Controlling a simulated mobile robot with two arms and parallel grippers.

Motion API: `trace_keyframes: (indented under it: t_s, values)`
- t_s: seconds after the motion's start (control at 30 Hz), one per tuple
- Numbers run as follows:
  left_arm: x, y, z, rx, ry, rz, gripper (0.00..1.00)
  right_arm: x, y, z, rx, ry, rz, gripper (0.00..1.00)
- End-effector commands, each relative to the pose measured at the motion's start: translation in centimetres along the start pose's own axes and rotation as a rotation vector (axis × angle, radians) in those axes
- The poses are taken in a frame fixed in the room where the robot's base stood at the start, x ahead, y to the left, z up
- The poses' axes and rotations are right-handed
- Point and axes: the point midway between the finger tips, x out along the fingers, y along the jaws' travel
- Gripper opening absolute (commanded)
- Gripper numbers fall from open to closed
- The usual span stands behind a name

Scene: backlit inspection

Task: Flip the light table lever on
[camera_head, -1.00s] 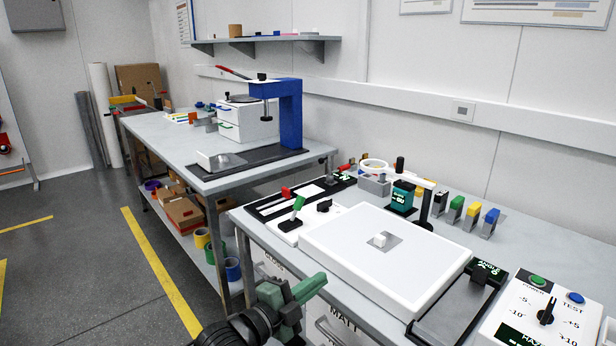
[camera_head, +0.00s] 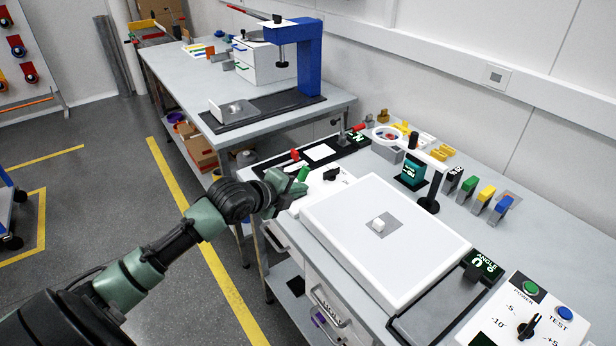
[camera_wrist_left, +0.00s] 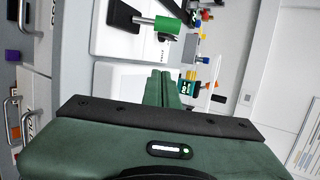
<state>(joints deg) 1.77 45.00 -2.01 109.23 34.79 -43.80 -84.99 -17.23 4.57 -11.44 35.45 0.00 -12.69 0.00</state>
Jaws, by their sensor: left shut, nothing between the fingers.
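The light table (camera_head: 425,255) is a white flat panel on the near bench, with a small white block (camera_head: 378,224) on a grey square. Left of it is a white control box with the lever, whose green handle (camera_head: 303,173) shows just behind my gripper. In the left wrist view the lever's green grip (camera_wrist_left: 166,25) sits on a metal rod from a black base (camera_wrist_left: 123,17). My left gripper (camera_head: 294,189) is shut and empty, close to the lever; its fingertips (camera_wrist_left: 163,75) appear a little apart from the green grip. My right gripper is out of view.
A black lamp stand (camera_head: 429,203) and several coloured blocks are behind the light table. A control panel (camera_head: 530,318) with a dial is at the near right. Drawer handles stick out along the bench front.

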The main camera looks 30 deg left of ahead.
Motion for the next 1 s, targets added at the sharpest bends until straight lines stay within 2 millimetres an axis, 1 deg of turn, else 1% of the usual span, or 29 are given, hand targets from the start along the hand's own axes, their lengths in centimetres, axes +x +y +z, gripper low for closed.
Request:
trace_keyframes:
  t_s: [0.17,0.27,0.5,0.63,0.7,0.8,1.0]
  values:
    - [1.3,-0.1,0.0,-0.005,0.000,-0.001,0.00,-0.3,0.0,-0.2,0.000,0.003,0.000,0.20]
    - [2.9,-0.3,-0.1,-0.007,0.001,-0.003,0.00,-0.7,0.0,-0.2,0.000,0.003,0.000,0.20]
    - [8.1,-0.3,-0.1,-0.007,0.002,-0.001,0.00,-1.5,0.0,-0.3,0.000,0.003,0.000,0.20]
    - [10.3,-0.2,-0.1,-0.006,0.002,-0.001,0.00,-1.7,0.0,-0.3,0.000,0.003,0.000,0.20]
    - [9.4,-0.3,1.5,-0.002,-0.002,0.001,0.00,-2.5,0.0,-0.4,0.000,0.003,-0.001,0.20]
    - [9.0,-0.2,2.6,-0.002,-0.001,0.000,0.00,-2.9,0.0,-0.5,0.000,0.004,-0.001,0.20]
    - [8.7,0.0,3.7,-0.001,-0.001,0.000,0.00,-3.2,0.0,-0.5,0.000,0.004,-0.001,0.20]
